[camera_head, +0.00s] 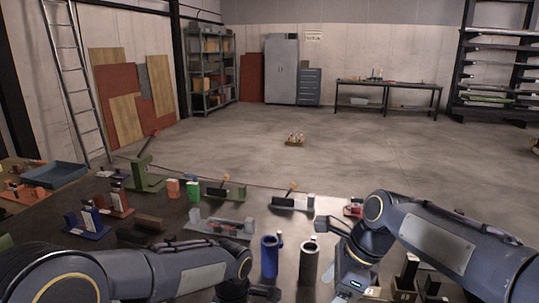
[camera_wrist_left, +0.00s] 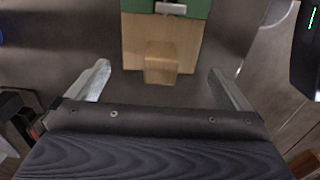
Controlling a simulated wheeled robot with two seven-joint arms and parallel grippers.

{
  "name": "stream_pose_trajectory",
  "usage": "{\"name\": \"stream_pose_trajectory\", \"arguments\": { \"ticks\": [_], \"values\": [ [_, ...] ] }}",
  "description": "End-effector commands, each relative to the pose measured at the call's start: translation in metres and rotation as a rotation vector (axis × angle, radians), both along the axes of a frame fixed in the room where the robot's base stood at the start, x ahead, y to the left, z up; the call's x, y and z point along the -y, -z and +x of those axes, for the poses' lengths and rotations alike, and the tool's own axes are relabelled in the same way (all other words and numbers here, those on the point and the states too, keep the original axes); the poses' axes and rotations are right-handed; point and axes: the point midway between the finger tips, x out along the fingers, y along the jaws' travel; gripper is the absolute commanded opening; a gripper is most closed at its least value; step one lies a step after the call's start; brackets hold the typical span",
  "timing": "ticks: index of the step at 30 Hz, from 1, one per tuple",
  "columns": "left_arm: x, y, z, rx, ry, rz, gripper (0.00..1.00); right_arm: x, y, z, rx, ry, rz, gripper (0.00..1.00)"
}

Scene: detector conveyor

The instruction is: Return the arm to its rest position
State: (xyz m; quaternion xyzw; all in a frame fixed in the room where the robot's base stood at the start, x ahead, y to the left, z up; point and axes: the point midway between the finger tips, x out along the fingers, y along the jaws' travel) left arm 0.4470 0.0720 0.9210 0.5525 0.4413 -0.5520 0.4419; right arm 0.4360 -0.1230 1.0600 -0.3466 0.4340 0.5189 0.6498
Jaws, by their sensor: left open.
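My left arm comes in from the left in the head view, and part of its gripper (camera_head: 262,292) shows at the bottom edge. In the left wrist view my left gripper (camera_wrist_left: 160,78) is open, its two fingers wide apart. A small wooden block (camera_wrist_left: 160,64) on a wooden board with a green part (camera_wrist_left: 195,8) shows between and beyond the fingers; nothing is seen gripped. My right arm comes in from the right, bent, with its wrist and gripper (camera_head: 335,250) above the table; its jaw state is unclear.
The dark table (camera_head: 190,212) holds several coloured fixtures. A blue cup (camera_head: 269,258) and a dark grey cup (camera_head: 309,262) stand between my arms. A blue tray (camera_head: 55,175) is at the left. Open floor (camera_head: 400,150) lies beyond the table.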

Motion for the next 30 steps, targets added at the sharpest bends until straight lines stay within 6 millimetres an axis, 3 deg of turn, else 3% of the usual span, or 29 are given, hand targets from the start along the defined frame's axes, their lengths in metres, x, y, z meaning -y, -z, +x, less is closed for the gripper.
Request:
{"name": "stream_pose_trajectory", "arguments": {
  "ticks": [6, 14, 17, 20, 23, 27, 30],
  "values": [
    [0.001, -0.048, 0.001, 0.005, 0.002, -0.002, 1.00, 0.000, 0.000, 0.000, 0.000, 0.000, 0.000, 0.71],
    [-0.002, -0.076, -0.001, 0.002, 0.005, -0.005, 1.00, 0.001, 0.000, -0.001, 0.004, -0.005, 0.001, 0.71],
    [-0.015, -0.084, -0.008, 0.007, 0.047, -0.036, 1.00, 0.010, -0.001, -0.009, 0.039, -0.057, 0.014, 0.71],
    [-0.042, -0.095, -0.026, 0.037, 0.155, -0.105, 1.00, 0.028, -0.002, -0.029, 0.129, -0.186, 0.029, 0.71],
    [-0.075, -0.105, -0.056, 0.109, 0.318, -0.184, 1.00, 0.049, -0.001, -0.059, 0.277, -0.376, 0.024, 0.71],
    [-0.110, -0.111, -0.106, 0.261, 0.570, -0.237, 1.00, 0.069, 0.007, -0.106, 0.506, -0.673, -0.048, 0.71],
    [-0.125, -0.109, -0.142, 0.386, 0.744, -0.219, 1.00, 0.077, 0.017, -0.138, 0.655, -0.886, -0.149, 0.71]
  ]
}}
